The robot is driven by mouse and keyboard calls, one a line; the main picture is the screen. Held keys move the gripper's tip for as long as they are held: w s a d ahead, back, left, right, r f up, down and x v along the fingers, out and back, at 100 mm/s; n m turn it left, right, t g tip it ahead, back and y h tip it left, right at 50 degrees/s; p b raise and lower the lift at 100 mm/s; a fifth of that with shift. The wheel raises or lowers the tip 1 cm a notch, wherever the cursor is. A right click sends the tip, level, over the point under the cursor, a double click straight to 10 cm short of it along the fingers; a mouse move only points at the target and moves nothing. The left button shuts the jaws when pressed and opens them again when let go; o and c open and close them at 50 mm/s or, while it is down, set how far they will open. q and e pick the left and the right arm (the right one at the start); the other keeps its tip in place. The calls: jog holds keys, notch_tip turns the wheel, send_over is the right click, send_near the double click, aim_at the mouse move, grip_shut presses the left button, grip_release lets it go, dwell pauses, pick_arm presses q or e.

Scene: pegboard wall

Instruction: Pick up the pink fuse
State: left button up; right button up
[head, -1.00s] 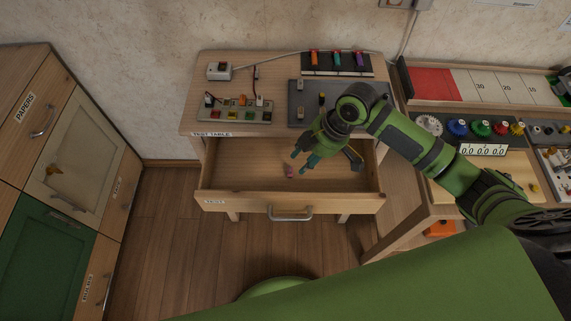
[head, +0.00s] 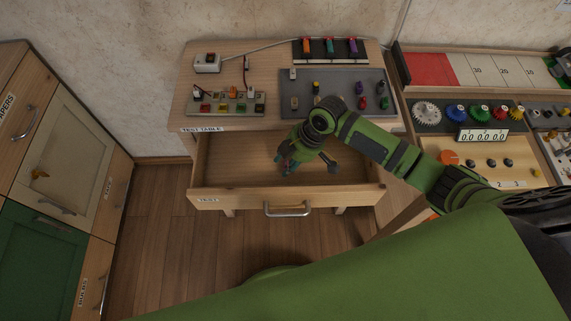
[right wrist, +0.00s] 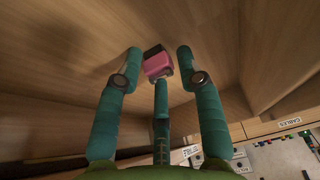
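The pink fuse (right wrist: 158,64), a small pink block with a dark end, lies on the wooden drawer floor in the right wrist view. In the head view it is hidden by my right gripper (head: 287,166), which reaches down into the open drawer (head: 232,158) of the test table. The right wrist view shows the gripper's teal fingers (right wrist: 159,70) spread, one on each side of the fuse and a third just below it. Gaps show between the side fingers and the fuse; whether the third finger touches it I cannot tell. My left gripper is out of view.
The drawer's front wall (head: 335,190) and side walls surround the right gripper closely. Above stand a fuse strip (head: 228,103), a grey board (head: 375,78) with several small parts, and a rack of coloured fuses (head: 330,49). A workbench with gears (head: 427,114) stands to the right.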

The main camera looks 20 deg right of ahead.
jog(key=shift+c, duration=0.4)
jog(key=c, duration=0.5)
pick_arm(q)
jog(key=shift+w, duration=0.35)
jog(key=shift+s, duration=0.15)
pick_arm(e)
jog(key=shift+r, duration=0.1)
